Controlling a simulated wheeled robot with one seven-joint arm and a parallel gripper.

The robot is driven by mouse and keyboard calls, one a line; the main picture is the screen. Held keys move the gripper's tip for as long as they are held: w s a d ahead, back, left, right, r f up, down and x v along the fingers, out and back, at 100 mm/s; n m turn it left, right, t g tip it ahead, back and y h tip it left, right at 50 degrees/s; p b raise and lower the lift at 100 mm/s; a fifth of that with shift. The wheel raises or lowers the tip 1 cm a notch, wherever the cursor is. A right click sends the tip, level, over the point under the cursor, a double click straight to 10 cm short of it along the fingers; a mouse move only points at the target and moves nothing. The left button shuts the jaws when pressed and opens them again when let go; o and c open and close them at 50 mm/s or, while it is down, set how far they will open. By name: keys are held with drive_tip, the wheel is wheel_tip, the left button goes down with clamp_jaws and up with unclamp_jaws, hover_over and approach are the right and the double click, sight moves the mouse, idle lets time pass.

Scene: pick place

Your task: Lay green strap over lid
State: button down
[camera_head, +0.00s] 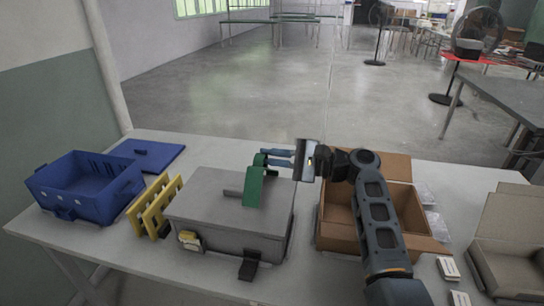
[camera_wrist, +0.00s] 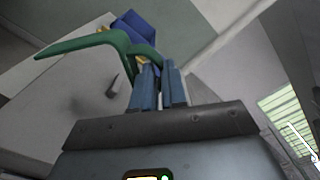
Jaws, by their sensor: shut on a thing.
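A grey box with a closed grey lid (camera_head: 205,193) stands on the table. The green strap (camera_head: 254,183) is bent and hangs over the right part of the lid. My gripper (camera_head: 266,158) is shut on the strap's upper end, above the far right edge of the lid. In the wrist view the green strap (camera_wrist: 85,43) runs from the fingertips (camera_wrist: 155,68) out to the left, over the lid (camera_wrist: 60,100). I cannot tell whether the strap's free end touches the lid. A dark latch piece (camera_head: 248,268) hangs at the box's front.
A blue crate (camera_head: 85,195) and a yellow rack (camera_head: 155,205) stand left of the box; a blue lid (camera_head: 150,154) lies behind. An open cardboard box (camera_head: 335,215) stands close on the right, under my arm. Another carton (camera_head: 505,265) is far right.

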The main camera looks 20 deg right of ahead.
drive_tip(key=c, duration=1.4)
unclamp_jaws()
drive_tip(key=shift+c, duration=0.2)
drive_tip(key=shift+d, duration=0.1)
drive_tip(key=b+v, duration=0.1)
drive_tip(key=v, duration=0.6)
drive_tip(key=shift+s+d, duration=0.2)
drive_tip(key=shift+s, duration=0.05)
